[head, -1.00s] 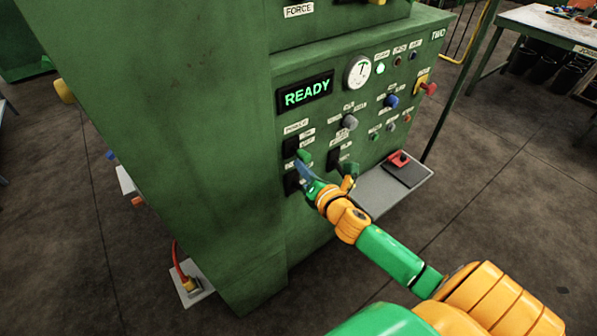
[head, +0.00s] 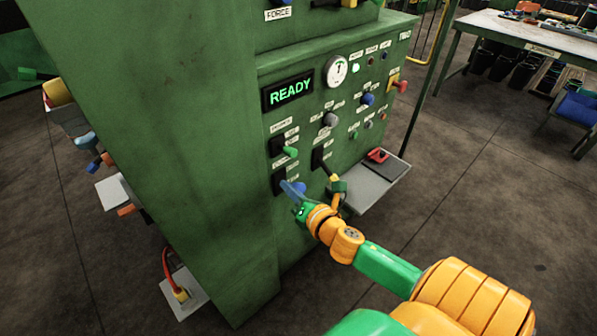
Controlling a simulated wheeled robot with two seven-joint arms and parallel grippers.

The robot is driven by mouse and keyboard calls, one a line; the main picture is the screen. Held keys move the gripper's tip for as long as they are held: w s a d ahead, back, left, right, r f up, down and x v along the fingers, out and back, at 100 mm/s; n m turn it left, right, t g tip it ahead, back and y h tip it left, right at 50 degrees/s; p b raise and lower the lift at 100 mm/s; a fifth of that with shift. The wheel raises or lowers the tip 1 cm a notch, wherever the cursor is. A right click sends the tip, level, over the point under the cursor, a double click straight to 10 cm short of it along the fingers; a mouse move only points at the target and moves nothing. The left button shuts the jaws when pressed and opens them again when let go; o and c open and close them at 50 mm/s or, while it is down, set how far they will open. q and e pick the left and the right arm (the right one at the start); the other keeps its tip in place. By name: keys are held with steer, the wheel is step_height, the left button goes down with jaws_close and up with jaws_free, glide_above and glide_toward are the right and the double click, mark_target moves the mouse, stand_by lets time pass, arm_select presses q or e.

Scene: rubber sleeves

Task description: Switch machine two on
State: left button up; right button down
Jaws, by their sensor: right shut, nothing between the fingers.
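The green machine (head: 200,130) has a lit READY display (head: 288,92) and a small, partly legible label, TWO, at its upper right corner. Below the display are an upper black switch with a green handle (head: 290,152), a lower black switch plate (head: 279,183), and another black switch (head: 319,158) to the right. My right gripper (head: 299,207) is shut beside the lower plate. A blue, slanted piece (head: 292,188) lies between them; I cannot tell whether they touch. A yellow-tipped part (head: 335,183) shows behind my gripper. My left gripper is not in view.
A round gauge (head: 336,71), small lamps and several knobs fill the panel's right side. The floor between is clear.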

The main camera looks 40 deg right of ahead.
steer(key=s, duration=0.5)
steer(key=shift+s+d+b, duration=0.3)
steer(key=shift+b, duration=0.05)
steer(key=shift+d, duration=0.1)
steer(key=s+d+f+m+g, duration=0.1)
steer(key=s+f+m+g, duration=0.3)
steer(key=f, duration=0.6)
steer(key=s+d+f+m+g, duration=0.1)
steer(key=s+f+m+g, duration=0.15)
steer(key=f+m, duration=0.6)
steer(key=s+a+f+m+g, duration=0.4)
steer(key=s+a+f+m, duration=0.1)
steer(key=s+f, duration=0.4)
steer(key=s+a+f+m+g+y, duration=0.1)
steer(key=s+a+f+m+g, duration=0.3)
steer(key=s+f, duration=0.6)
steer(key=s+a+m, duration=0.1)
steer(key=s+m, duration=0.1)
steer(key=s, duration=0.2)
steer(key=shift+a+m+y, duration=0.3)
steer(key=shift+a+m, duration=0.05)
steer(key=shift+a, duration=0.05)
steer(key=shift+f, duration=0.1)
